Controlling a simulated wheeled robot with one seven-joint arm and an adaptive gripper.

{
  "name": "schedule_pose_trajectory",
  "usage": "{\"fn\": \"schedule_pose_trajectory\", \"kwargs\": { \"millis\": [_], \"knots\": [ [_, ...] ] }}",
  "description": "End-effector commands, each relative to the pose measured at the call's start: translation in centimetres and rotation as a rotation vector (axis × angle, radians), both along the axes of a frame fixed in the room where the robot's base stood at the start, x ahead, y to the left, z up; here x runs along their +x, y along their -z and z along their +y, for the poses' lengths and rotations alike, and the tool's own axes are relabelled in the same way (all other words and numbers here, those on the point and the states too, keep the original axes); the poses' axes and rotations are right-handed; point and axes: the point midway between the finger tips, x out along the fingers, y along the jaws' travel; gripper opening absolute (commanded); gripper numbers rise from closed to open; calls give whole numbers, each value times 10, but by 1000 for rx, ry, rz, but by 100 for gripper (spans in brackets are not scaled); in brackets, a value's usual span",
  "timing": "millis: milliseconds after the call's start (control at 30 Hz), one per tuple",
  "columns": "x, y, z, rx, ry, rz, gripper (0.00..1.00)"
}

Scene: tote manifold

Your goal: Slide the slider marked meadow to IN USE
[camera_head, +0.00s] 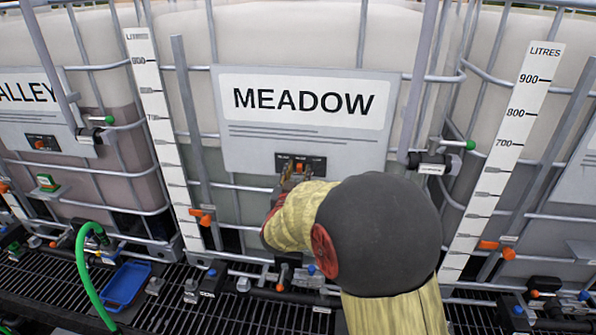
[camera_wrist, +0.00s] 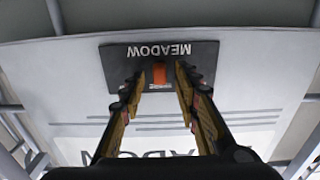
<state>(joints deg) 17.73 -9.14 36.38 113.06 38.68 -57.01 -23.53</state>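The meadow slider is a small orange knob (camera_wrist: 159,74) on a dark plate (camera_wrist: 205,60) marked MEADOW, upside down in the wrist view. The knob sits near the middle of the plate's width. In the head view the plate (camera_head: 317,164) is low on the large white MEADOW sign (camera_head: 300,115); its small labels are too small to read. My gripper (camera_wrist: 159,72) is open, with one finger on each side of the knob and gaps between. In the head view my gripper (camera_head: 291,176) is in front of the plate and partly hides it.
A tank marked ALLEY stands at left with its own slider plate (camera_head: 41,142). White litre scales (camera_head: 160,110) flank the MEADOW tank. A capped pipe fitting (camera_head: 435,160) sticks out right of the sign. A green hose (camera_head: 84,262) and blue tray (camera_head: 126,285) are at lower left.

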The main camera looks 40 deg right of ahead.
Motion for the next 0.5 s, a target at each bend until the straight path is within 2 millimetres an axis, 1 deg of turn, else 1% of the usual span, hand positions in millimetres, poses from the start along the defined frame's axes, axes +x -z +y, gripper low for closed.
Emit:
{"fn": "schedule_pose_trajectory", "kwargs": {
  "millis": [233, 500],
  "knots": [
    [1, 0, -1, 0, 0, 0, 32],
    [1, 0, 0, -1, 0, -1, 16]
  ]
}}
